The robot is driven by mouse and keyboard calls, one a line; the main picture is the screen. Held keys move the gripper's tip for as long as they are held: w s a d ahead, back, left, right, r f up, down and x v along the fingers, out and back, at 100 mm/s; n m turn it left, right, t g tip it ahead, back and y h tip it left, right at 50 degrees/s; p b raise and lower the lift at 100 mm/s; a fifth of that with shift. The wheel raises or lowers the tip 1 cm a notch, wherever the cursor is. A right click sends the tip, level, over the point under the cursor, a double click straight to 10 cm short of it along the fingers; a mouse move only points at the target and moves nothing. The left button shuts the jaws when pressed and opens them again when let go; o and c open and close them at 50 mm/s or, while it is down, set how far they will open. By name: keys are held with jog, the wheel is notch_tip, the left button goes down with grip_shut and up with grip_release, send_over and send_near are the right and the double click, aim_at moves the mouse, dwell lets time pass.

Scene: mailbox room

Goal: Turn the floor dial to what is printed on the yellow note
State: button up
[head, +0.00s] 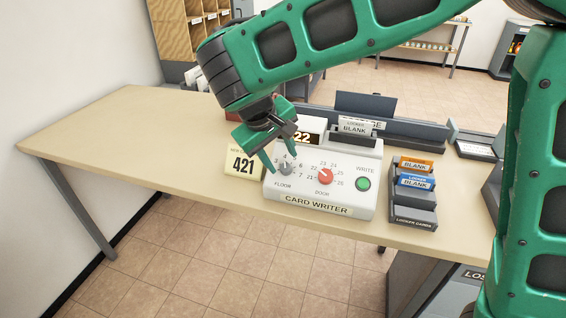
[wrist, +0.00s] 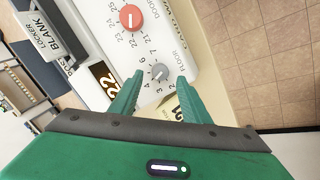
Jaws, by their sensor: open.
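The card writer (head: 320,200) is a white box on the table with a grey floor dial (head: 286,168), a red door dial (head: 324,176) and a green write button (head: 363,184). The grey floor dial also shows in the wrist view (wrist: 159,72); its exact setting is hard to read. The yellow note (head: 243,165) stands left of the box and reads 421, with a smaller blurred line above. My gripper (head: 270,160) is open and empty, above and beside the floor dial. In the wrist view the dial lies just beyond the fingertips, apart from them.
A small display (head: 304,137) on the writer reads 22. A blank card (head: 355,128) stands in its back slot. A dark rack (head: 413,205) with orange and blue blank cards stands to the right. The table's left part (head: 120,140) is clear.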

jog(key=v, duration=0.7)
jog(key=s+d+f+m+g, duration=0.1)
jog(key=s+d+m, duration=0.15)
jog(key=d, duration=1.15)
jog(key=s+d+m+g, duration=0.1)
jog(key=d+m+g, duration=0.15)
jog(key=d, duration=1.15)
jog(key=s+d+f+m, duration=0.3)
jog(key=s+d+m, duration=0.1)
jog(key=s+d, duration=0.55)
jog(key=s+d+f+m+y, duration=0.1)
jog(key=s+f+m, duration=0.1)
jog(key=s, duration=0.4)
jog(key=s+d+f+m+y, duration=0.1)
jog(key=s+d+f+y, duration=0.1)
jog(key=s, duration=0.4)
jog(key=shift+s+f+m+g, duration=0.15)
jog(key=shift+f+m+g, duration=0.05)
jog(key=shift+m+g, duration=0.2)
